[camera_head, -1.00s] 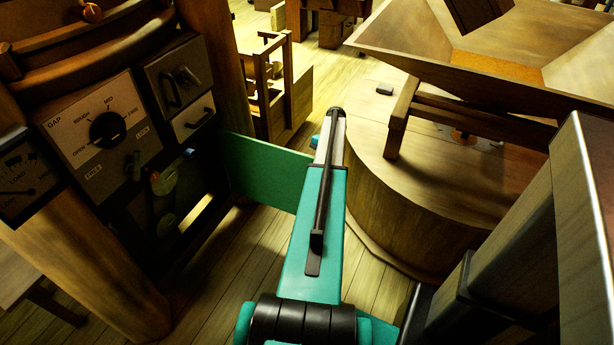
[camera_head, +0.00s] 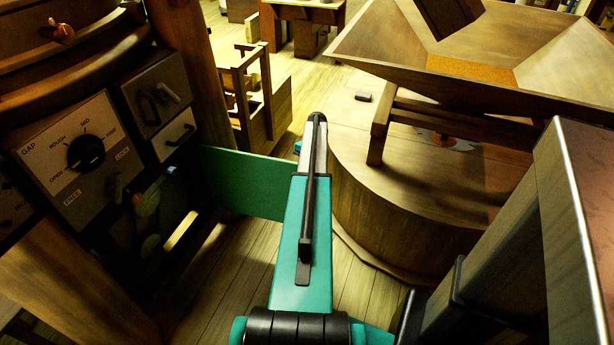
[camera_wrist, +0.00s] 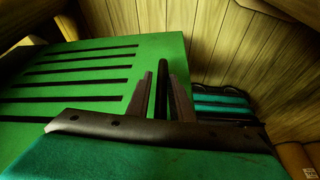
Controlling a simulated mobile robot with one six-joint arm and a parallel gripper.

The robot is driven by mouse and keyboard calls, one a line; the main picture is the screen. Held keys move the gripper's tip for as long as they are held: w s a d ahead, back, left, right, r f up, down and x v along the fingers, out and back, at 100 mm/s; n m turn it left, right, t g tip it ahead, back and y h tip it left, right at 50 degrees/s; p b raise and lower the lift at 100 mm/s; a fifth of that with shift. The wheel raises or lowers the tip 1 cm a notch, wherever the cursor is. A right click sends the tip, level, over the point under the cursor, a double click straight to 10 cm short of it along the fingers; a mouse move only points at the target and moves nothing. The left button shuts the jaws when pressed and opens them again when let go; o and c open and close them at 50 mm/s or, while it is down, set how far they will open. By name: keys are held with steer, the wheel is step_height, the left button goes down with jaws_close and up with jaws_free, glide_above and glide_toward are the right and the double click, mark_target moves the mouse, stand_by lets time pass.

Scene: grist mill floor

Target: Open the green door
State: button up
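The green door (camera_head: 250,185) stands swung out from the dark cabinet on the left in the head view. My arm hides its right end. In the wrist view the door (camera_wrist: 95,72) is a bright green panel with several black slots, filling the upper left. My gripper (camera_wrist: 161,85) is at the door's right side there, with a dark upright bar (camera_wrist: 161,95), apparently the door's handle, between its two fingers. The fingers lie close along both sides of the bar and look shut on it. In the head view the fingers are hidden behind my arm.
The cabinet carries a GAP dial (camera_head: 86,153) and small handles. A round wooden millstone casing (camera_head: 385,225) with a hopper (camera_head: 480,60) stands close on the right. A wooden frame (camera_head: 258,105) stands behind the door. Plank floor (camera_head: 225,265) shows below the door.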

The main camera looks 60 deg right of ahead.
steer(key=v, duration=1.3)
steer(key=shift+r, duration=0.35)
steer(key=shift+s, duration=0.1)
